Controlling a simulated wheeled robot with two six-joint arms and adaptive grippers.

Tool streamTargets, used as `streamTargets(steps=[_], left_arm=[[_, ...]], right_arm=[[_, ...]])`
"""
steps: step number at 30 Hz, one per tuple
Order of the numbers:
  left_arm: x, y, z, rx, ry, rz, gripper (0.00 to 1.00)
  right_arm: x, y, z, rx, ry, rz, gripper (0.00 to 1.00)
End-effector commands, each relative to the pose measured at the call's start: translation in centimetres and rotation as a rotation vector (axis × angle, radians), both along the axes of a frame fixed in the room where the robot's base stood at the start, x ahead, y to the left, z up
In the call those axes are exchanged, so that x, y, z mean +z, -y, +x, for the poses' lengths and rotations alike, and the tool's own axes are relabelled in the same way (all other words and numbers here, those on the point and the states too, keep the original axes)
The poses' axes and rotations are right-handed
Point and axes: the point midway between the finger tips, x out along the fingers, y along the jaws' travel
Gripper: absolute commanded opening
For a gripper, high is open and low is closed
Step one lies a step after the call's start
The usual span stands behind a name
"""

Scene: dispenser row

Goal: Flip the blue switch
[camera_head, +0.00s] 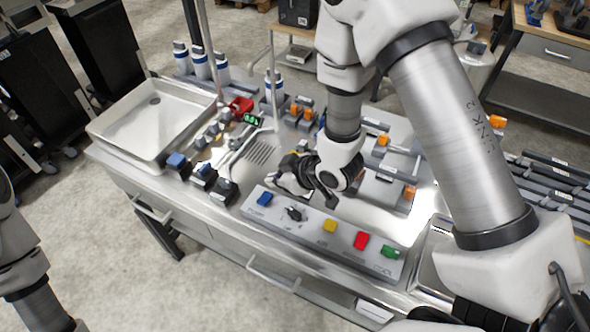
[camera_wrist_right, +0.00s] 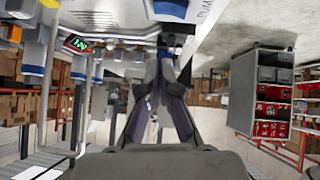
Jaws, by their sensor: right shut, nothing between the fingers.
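The blue switch (camera_head: 264,199) sits at the left end of a light grey control panel (camera_head: 345,246) at the front of the steel counter. In the right wrist view a blue block (camera_wrist_right: 171,8), likely this switch, shows at the top edge beside lettering starting "PUM". My right gripper (camera_head: 278,182) is just behind and to the right of the switch, low over the panel's back edge. Its fingers (camera_wrist_right: 163,55) are shut and empty. Whether they touch the switch cannot be told. Part of my left arm shows at the left edge; its gripper is outside the view.
The panel also bears a black knob (camera_head: 295,213) and yellow (camera_head: 329,226), red (camera_head: 361,240) and green (camera_head: 390,252) switches. A sink (camera_head: 112,128) and upright pipes lie beyond.

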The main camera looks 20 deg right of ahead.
Motion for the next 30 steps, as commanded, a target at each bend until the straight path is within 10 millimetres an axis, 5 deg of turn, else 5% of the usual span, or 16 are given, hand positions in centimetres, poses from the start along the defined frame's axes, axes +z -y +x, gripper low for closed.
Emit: streamTargets(steps=[3, 12, 30], left_arm=[[-1.8, 0.0, -0.1, 0.0, -0.003, 0.0, 0.69], [-2.6, 0.0, -0.1, 0.0, -0.002, 0.0, 0.69], [-2.5, 0.0, -0.1, 0.0, -0.002, 0.0, 0.69]], right_arm=[[1.4, 1.5, -1.5, -0.004, 0.003, 0.005, 0.0], [4.7, 3.6, -3.7, 0.0, 0.001, 0.002, 0.0], [4.8, 3.7, -3.8, 0.001, -0.001, -0.001, 0.0]])
